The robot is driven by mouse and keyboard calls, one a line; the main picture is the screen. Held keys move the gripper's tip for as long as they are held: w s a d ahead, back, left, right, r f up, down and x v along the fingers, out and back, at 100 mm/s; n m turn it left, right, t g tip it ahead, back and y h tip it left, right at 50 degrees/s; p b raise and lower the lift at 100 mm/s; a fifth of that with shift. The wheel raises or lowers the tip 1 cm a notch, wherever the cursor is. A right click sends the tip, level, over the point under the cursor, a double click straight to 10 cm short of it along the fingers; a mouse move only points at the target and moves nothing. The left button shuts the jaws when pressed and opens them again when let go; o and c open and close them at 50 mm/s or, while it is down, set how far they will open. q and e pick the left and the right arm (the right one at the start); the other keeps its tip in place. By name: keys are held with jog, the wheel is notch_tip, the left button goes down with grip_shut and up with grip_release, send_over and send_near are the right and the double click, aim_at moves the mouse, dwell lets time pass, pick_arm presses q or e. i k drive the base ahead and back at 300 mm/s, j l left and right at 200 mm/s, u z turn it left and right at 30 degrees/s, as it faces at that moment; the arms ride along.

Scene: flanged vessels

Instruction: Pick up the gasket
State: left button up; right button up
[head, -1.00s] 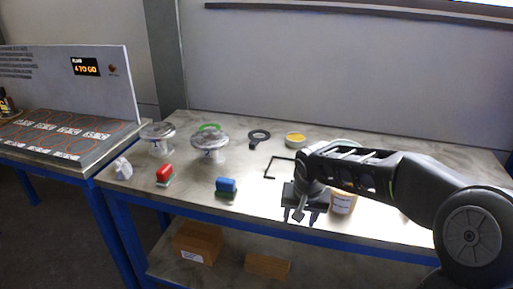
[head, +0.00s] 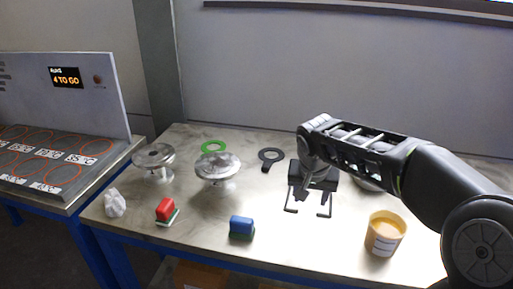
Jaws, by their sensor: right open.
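A flat green ring (head: 214,146) lies at the back of the table, behind the flanged vessels. A dark ring with a short tab (head: 270,157) lies to its right. Which of these is the gasket I cannot tell for sure; both lie free. My right gripper (head: 313,195) hangs jaws down over the table, to the right of and nearer than the dark ring. It is open, with nothing seen between its fingers. My left gripper is not in view.
Two flanged vessels (head: 217,167) (head: 154,157) stand left of centre. A red block (head: 166,208), a blue block (head: 241,226) and crumpled white paper (head: 115,203) lie in front. A yellowish tub (head: 385,233) stands at the right.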

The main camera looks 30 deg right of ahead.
aim_at(270, 157)
jog(key=i, duration=0.85)
